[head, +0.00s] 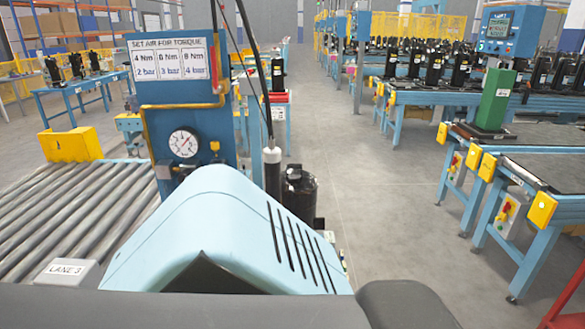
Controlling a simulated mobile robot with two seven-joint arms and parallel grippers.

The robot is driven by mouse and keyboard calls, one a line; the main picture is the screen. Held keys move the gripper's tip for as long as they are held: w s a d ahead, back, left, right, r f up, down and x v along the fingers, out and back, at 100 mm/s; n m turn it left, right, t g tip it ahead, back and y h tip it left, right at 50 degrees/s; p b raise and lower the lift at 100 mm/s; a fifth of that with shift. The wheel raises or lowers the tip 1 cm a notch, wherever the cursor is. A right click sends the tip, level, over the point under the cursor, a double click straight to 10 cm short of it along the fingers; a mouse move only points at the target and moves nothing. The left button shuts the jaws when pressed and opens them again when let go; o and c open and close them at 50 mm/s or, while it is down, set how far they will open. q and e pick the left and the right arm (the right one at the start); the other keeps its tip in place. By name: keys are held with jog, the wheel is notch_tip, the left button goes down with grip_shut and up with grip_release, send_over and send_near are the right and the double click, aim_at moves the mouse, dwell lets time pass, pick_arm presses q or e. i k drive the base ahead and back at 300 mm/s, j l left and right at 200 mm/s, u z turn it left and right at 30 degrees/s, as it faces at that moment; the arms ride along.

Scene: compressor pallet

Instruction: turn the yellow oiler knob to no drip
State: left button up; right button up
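A small yellow knob (215,146) sits on the blue panel (165,90), just right of a round white pressure gauge (184,142). It looks like the oiler knob, but it is too small here to read its setting. The part below it is hard to make out, and a light blue slotted cover in the foreground hides the panel's lower end. Neither of my grippers is in view, so nothing shows near the knob.
A sign (171,59) on the panel lists torque and air values. A dark hanging tool (272,172) and a black compressor (299,192) stand to the right. Rollers (70,205) fill the left. The grey aisle floor (375,190) is clear.

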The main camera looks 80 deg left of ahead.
aim_at(214, 144)
jog(key=u, duration=3.25)
